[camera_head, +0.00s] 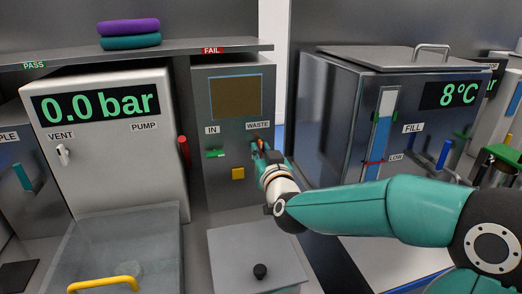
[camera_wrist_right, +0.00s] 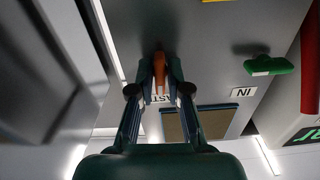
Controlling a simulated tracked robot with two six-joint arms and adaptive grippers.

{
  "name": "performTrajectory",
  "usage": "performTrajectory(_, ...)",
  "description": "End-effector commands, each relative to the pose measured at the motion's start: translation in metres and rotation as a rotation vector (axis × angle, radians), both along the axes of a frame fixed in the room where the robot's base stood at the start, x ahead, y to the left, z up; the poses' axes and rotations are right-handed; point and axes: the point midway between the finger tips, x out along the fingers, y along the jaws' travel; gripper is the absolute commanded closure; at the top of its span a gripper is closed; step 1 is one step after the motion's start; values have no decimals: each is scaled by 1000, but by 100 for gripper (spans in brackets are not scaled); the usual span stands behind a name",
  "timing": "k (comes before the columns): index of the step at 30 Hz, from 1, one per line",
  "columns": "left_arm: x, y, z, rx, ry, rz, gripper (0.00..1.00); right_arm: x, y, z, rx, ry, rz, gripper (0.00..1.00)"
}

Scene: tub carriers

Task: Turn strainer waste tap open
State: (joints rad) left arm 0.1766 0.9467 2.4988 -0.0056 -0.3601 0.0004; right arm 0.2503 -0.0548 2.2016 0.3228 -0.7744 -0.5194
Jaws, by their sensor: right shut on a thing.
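The strainer's waste tap (camera_head: 261,145) is a small orange handle on the grey strainer cabinet (camera_head: 223,183), just under the WASTE label (camera_head: 257,125). My right gripper (camera_head: 259,149) reaches it from the front right and hides most of it in the head view. In the right wrist view the orange handle (camera_wrist_right: 159,72) lies between the fingertips of my right gripper (camera_wrist_right: 159,88), which is shut on it. The WASTE label is partly hidden behind the fingers there. My left gripper is not in view.
The green IN tap (camera_head: 215,154) and a yellow block (camera_head: 238,173) are left of the gripper. A red handle (camera_head: 184,151) stands beside the white pressure unit (camera_head: 110,160). The steel 8°C tank (camera_head: 335,135) is close on the right. A grey lidded box (camera_head: 245,255) sits below.

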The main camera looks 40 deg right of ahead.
Motion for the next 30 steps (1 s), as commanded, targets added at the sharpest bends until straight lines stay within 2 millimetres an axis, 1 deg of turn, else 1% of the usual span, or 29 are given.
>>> performTrajectory(1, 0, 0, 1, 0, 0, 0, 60, 0, 1, -5, -10, 21, 4, 100)
performTrajectory(7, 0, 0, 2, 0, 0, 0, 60, 0, 1, -6, -55, 46, 4, 100)
performTrajectory(20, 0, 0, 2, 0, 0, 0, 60, 0, 2, -6, -63, 51, 5, 100)
performTrajectory(21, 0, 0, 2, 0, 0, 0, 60, 0, 2, -6, -63, 51, 5, 82)
performTrajectory(25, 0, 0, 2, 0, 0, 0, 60, 0, 1, -5, -64, 48, 4, 60)
performTrajectory(26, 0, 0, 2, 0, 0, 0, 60, 0, 1, -4, -64, 47, 4, 58)
performTrajectory(30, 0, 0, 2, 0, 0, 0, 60, 0, 1, -3, -66, 43, 2, 58)
